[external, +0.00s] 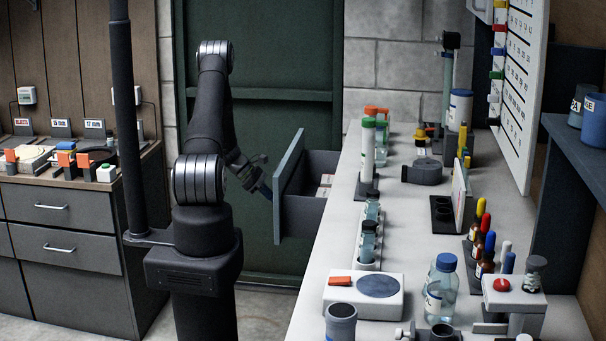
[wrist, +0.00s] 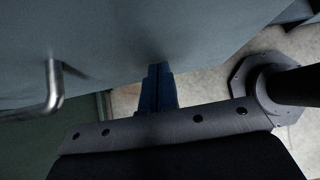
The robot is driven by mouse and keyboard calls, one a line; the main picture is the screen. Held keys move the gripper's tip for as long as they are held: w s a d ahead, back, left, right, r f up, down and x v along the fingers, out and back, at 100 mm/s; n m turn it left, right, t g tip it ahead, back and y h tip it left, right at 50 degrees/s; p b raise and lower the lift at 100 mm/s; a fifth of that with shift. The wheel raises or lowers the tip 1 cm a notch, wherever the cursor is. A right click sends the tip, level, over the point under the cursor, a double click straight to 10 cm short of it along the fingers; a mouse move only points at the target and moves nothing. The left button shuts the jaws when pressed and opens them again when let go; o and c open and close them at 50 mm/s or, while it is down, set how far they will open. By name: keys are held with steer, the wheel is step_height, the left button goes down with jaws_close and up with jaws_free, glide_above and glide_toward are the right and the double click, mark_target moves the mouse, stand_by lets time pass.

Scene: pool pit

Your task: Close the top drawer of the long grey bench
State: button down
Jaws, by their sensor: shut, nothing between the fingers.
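The top drawer (external: 288,190) of the long grey bench (external: 345,215) stands pulled out to the left, at the bench's far end. Light boxes lie inside it. My gripper (external: 266,191) is at the outer side of the drawer front, at about mid-height. In the wrist view the grey-green drawer front (wrist: 110,40) fills the upper part, with a metal handle (wrist: 52,88) at the left. My shut blue fingers (wrist: 157,75) point at the front, to the right of the handle. They hold nothing. I cannot tell for sure whether the tips touch the front.
The bench top is crowded with bottles, a white scale (external: 362,294) and a clear bottle (external: 441,287). A second cabinet (external: 65,240) stands at the left. A dark green door (external: 290,55) is behind the drawer. Floor shows between the cabinet and the bench.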

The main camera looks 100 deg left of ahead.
steer(key=w, duration=1.9)
steer(key=s, duration=0.4)
steer(key=shift+s+a, duration=0.1)
steer(key=shift+s, duration=0.15)
steer(key=v, duration=0.9)
steer(key=a, duration=0.5)
steer(key=shift+t, duration=0.3)
steer(key=x, duration=0.9)
steer(key=shift+f, duration=0.15)
steer(key=w, duration=0.3)
steer(key=shift+w+a, duration=0.1)
steer(key=shift+w, duration=0.45)
